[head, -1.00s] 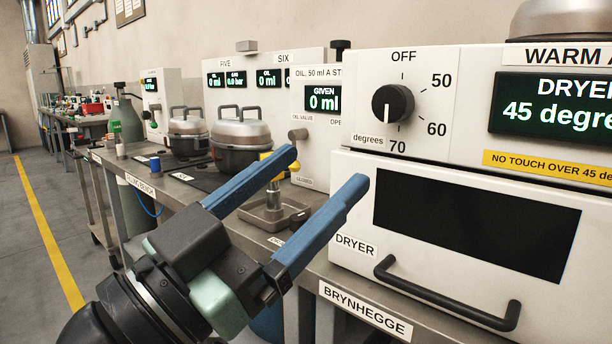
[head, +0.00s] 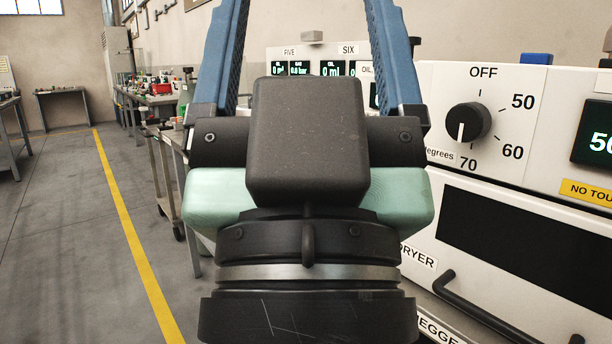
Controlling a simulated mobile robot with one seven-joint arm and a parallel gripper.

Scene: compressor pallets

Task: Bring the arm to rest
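My gripper (head: 305,12) fills the middle of the head view, pointing up with its black body toward me. Its two blue fingers are wide apart, with nothing seen between them. Their tips run out of the top of the picture. The arm's wrist is below it, and it hides much of the bench behind. The gripper overlaps the dryer's left edge in the picture; I cannot tell how far apart they are.
The white dryer (head: 450,190) stands at right, with a dial (head: 468,122) marked near 70 and a cut-off display (head: 597,135). A blue block (head: 537,59) shows atop it.

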